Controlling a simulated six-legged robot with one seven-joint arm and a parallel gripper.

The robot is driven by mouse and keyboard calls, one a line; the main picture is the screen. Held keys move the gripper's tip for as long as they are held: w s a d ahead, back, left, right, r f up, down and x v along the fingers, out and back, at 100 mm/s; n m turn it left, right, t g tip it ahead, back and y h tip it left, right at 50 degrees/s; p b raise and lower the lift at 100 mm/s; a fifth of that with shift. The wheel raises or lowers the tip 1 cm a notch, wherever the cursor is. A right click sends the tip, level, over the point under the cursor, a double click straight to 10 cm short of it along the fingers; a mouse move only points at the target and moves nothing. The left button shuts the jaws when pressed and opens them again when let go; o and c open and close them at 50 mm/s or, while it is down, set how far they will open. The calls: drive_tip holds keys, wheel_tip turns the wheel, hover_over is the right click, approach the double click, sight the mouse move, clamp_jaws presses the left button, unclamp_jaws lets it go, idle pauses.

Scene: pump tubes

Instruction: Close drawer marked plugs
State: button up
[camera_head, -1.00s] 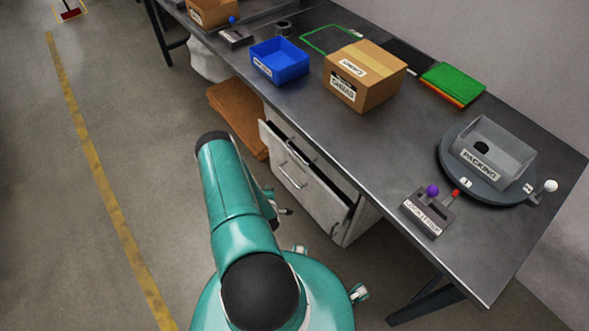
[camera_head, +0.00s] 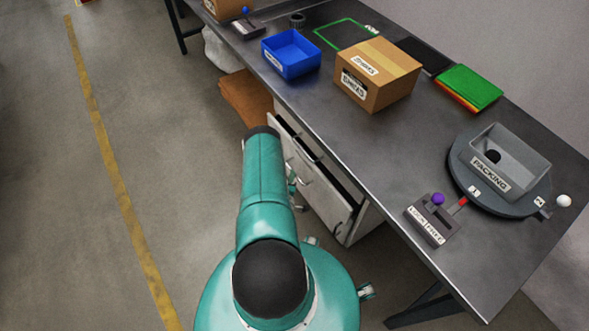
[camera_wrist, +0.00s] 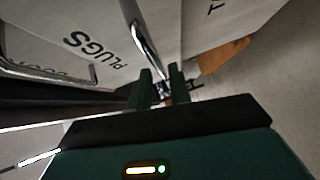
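The drawer marked PLUGS (camera_wrist: 118,62) shows its pale front and metal handle (camera_wrist: 147,42) in the wrist view. My gripper (camera_wrist: 161,80) is open, its two dark fingers apart, with the lower end of that handle close to the fingertips. Whether they touch cannot be told. In the head view, a pale drawer front (camera_head: 318,192) stands out from the cabinet under the bench, with a dark gap behind it. Its label cannot be read there. My arm hides most of the gripper in the head view.
The metal bench (camera_head: 345,135) overhangs the cabinet. On it are a blue bin (camera_head: 291,68), a cardboard box (camera_head: 378,88), a lever box (camera_head: 432,222) and a turntable (camera_head: 465,188) with a grey bin. A brown box (camera_head: 245,98) sits under the bench. The floor at left is clear.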

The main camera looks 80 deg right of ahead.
sight(302, 167)
drive_tip(key=d, duration=0.5)
drive_tip(key=shift+w+f, duration=0.1)
drive_tip(key=shift+f, duration=0.25)
drive_tip(key=shift+c, duration=0.4)
clamp_jaws()
drive_tip(key=shift+s+d, duration=1.45)
drive_tip(key=shift+d, duration=0.3)
drive_tip(key=shift+o, duration=0.4)
unclamp_jaws()
drive_tip(key=shift+r, duration=0.1)
drive_tip(key=shift+s+d, duration=0.1)
